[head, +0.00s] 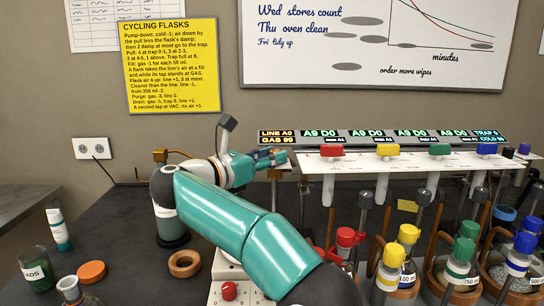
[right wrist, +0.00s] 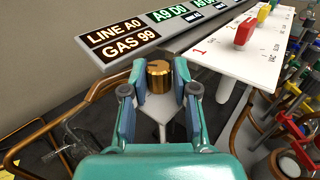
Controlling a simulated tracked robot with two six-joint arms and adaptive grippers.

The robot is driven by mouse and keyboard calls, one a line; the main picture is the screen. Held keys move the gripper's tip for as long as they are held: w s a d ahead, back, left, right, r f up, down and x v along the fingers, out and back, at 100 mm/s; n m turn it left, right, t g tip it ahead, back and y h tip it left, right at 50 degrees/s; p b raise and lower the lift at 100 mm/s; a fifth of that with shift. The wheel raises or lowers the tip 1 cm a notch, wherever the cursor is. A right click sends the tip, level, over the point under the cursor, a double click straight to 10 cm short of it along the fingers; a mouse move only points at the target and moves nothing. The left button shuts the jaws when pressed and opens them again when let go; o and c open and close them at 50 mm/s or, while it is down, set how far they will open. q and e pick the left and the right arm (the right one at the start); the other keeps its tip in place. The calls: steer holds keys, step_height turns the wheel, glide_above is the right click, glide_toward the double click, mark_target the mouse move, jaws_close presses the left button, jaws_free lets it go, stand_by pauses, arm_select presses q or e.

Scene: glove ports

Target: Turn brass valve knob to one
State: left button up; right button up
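The brass valve knob (right wrist: 158,74) stands upright between the fingertips of my right gripper (right wrist: 159,82) in the right wrist view. A dark mark shows on its top. The teal fingers are apart, one on each side of it, with narrow gaps that look clear. In the head view my right gripper (head: 284,158) points right, at the left end of the white valve panel (head: 345,165); the knob is hidden there. No setting marks around the knob can be read. My left gripper is not in view.
A display strip (head: 385,138) above the panel reads LINE A0 and GAS 99. Red (head: 331,151), yellow and other coloured taps line the panel. Capped flasks (head: 393,262) and brown tubing crowd the right below. A yellow sheet (head: 170,65) hangs on the wall.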

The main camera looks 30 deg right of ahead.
steer(key=o, duration=0.3)
steer(key=a, duration=0.4)
steer(key=s+a, duration=0.1)
steer(key=a, duration=0.3)
steer(key=s+a, duration=0.1)
steer(key=a, duration=0.2)
steer(key=shift+a, duration=0.4)
steer(key=shift+s+d+f, duration=0.1)
